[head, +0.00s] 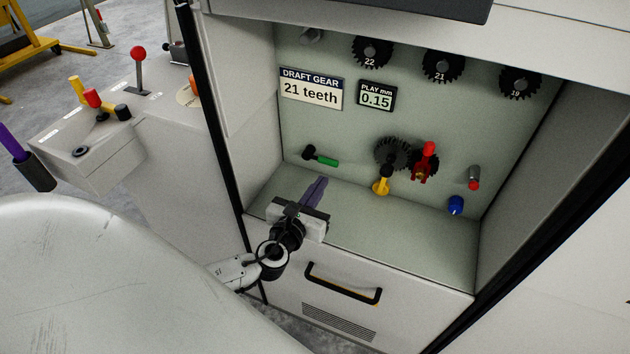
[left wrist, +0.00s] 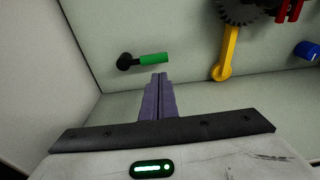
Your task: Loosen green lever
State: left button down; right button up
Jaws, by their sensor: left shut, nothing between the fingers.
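The green lever (head: 326,160) sits low on the back wall of the open cabinet, its green grip pointing right from a black pivot. In the left wrist view the green lever (left wrist: 150,59) lies nearly level just beyond the fingertips. My left gripper (head: 319,184) is shut and empty, its purple fingers pressed together inside the cabinet, below the lever. In the left wrist view the closed fingers of my left gripper (left wrist: 158,80) point at the lever's underside; I cannot tell whether they touch it. My right gripper cannot be made out in the head view.
Right of the lever are a yellow lever (head: 381,186), dark meshing gears (head: 391,152), a red lever (head: 428,150) and a blue knob (head: 456,205). Spare gears (head: 371,51) hang above. Signs (head: 311,89) read 21 teeth and play 0.15. The cabinet floor (head: 400,221) is mostly clear.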

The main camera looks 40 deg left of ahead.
pick_arm(q)
jog(key=x, duration=0.5)
jog(key=shift+d+b, duration=0.1)
jog(key=shift+b, duration=0.2)
